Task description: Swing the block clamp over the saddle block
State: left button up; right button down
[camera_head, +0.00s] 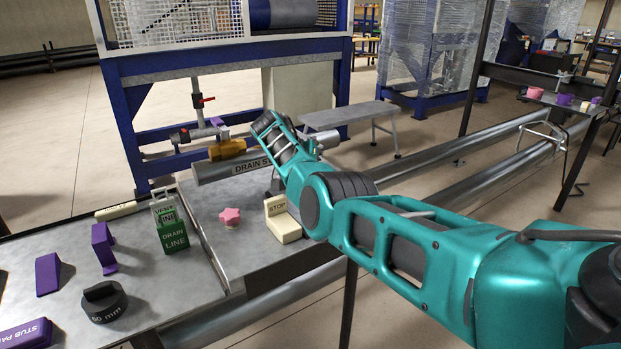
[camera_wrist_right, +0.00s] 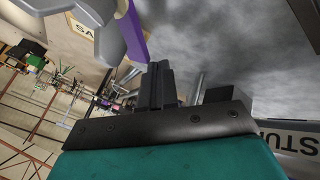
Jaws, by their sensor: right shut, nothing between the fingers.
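My right arm comes in from the right in the head view, and its gripper is hidden behind the arm's wrist, by the drain stub pipe (camera_head: 212,170). In the right wrist view my right gripper (camera_wrist_right: 158,82) is shut and empty. Its tips are close to a purple bar (camera_wrist_right: 131,38) with grey rounded parts beside it; I cannot tell whether they touch. In the head view a yellow-orange block (camera_head: 227,150) sits on the pipework, with a small purple part (camera_head: 217,121) above it. I cannot tell for sure which is the clamp or the saddle block. My left gripper is out of view.
Red-handled valves (camera_head: 203,101) rise behind. A grey bench (camera_head: 350,115) stands beyond.

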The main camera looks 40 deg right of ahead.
jog(key=shift+s+d+p, duration=0.5)
jog(key=shift+d+p, duration=0.1)
jog(key=shift+p, duration=0.15)
dwell(0.4)
